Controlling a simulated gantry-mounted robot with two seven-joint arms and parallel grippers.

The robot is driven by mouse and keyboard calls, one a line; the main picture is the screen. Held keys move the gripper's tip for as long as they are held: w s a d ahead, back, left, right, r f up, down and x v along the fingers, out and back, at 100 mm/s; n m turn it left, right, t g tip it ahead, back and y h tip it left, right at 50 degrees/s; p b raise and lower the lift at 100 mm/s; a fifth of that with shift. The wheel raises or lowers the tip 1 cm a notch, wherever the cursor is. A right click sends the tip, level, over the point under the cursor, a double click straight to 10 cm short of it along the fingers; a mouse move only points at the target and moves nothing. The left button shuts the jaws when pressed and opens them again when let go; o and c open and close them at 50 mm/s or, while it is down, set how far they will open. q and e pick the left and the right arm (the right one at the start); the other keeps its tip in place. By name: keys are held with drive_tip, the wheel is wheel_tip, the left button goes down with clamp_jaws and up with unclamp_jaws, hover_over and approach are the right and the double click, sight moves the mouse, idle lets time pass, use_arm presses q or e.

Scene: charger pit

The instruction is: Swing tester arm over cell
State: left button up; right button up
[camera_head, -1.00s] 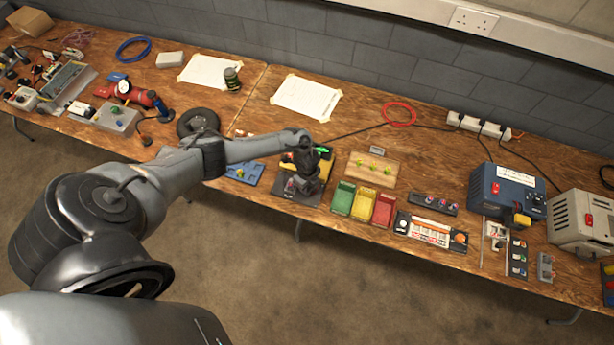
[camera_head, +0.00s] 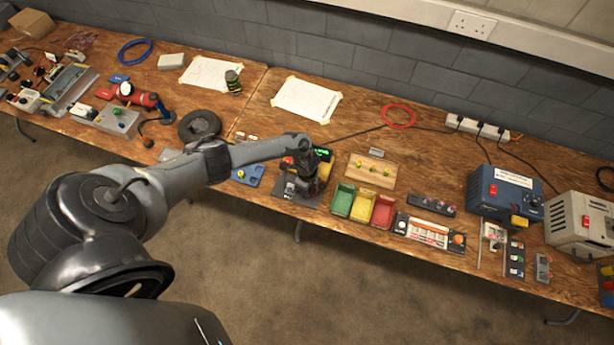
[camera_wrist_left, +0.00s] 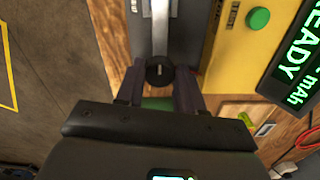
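The yellow tester (camera_wrist_left: 235,45) shows in the left wrist view with a green button and a black display reading READY and mAh. Its yellow side (camera_head: 325,170) also shows in the head view, partly behind my gripper. A metal lever (camera_wrist_left: 160,25), which looks like the tester arm, runs down the grey base to a round black knob (camera_wrist_left: 158,71). My left gripper (camera_wrist_left: 158,90) is open, its two dark fingers apart on either side of the knob, with visible gaps. In the head view my left gripper (camera_head: 300,182) is over the tester. I cannot make out a cell. My right gripper is not in view.
Green, yellow and red bins (camera_head: 362,205) stand just right of the tester. A blue tray (camera_head: 247,174) lies to its left, and a wooden board (camera_head: 371,171) behind the bins. The bench's front edge is close to the tester.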

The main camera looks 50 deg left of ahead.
use_arm(q)
drive_tip(key=o, duration=0.4)
drive_tip(key=shift+c, duration=0.2)
wheel_tip(320, 180, up, 11)
drive_tip(key=p, duration=0.2)
drive_tip(key=shift+f, duration=0.1)
idle(0.4)
